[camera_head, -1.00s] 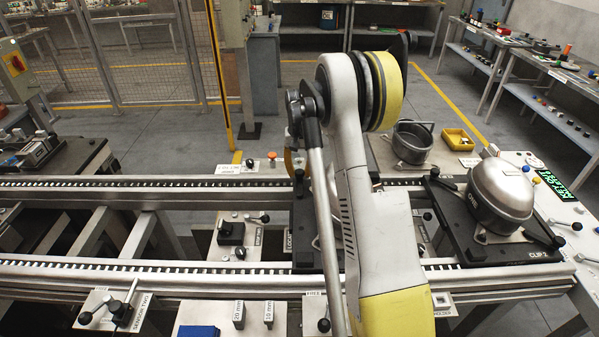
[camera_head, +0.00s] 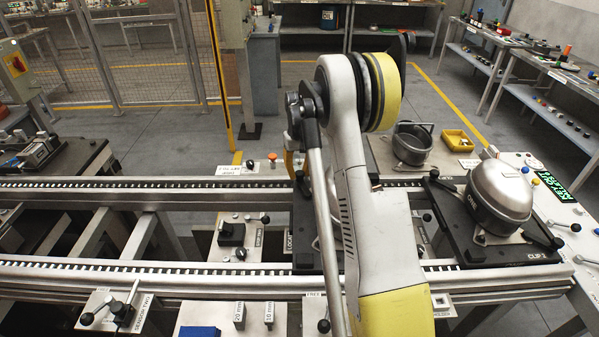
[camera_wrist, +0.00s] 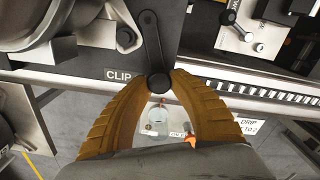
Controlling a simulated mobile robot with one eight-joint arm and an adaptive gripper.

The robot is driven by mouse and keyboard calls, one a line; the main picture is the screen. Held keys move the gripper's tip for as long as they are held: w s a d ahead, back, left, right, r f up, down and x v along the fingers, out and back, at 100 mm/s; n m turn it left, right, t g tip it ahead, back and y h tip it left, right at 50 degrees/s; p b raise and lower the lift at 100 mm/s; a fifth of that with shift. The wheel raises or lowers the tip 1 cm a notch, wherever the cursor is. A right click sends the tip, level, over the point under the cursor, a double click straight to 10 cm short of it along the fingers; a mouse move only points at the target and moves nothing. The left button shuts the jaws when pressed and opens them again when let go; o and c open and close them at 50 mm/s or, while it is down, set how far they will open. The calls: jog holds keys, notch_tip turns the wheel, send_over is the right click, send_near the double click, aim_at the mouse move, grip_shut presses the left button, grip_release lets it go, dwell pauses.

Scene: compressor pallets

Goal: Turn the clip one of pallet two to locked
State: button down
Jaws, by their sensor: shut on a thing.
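In the wrist view a black clip lever (camera_wrist: 152,50) runs from its pivot near the top down to a round black knob (camera_wrist: 160,83). My gripper (camera_wrist: 161,80) has its two ribbed orange-brown fingers closed on either side of that knob. The lever is at the edge of a dark pallet plate (camera_wrist: 85,80) with a label reading "CLIP"; its number is hidden. A grey metal housing sits on this plate at upper left. A pallet (camera_head: 470,250) at right carries a compressor (camera_head: 500,190) and a "CLIP 2" label.
A toothed conveyor rail (camera_wrist: 270,92) runs beside the plate in the wrist view. Two rails (camera_head: 150,270) cross the head view. A small lever fixture (camera_wrist: 238,35) stands at upper right in the wrist view. A grey pot (camera_head: 411,142) and yellow bin (camera_head: 457,141) stand behind.

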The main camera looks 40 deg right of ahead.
jog(key=n, duration=0.5)
jog(key=shift+a+p, duration=0.1)
jog(key=shift+p, duration=0.2)
jog(key=shift+n, duration=0.3)
jog(key=c, duration=1.1)
grip_release()
jog(key=shift+c, duration=0.2)
notch_tip(320, 180, up, 12)
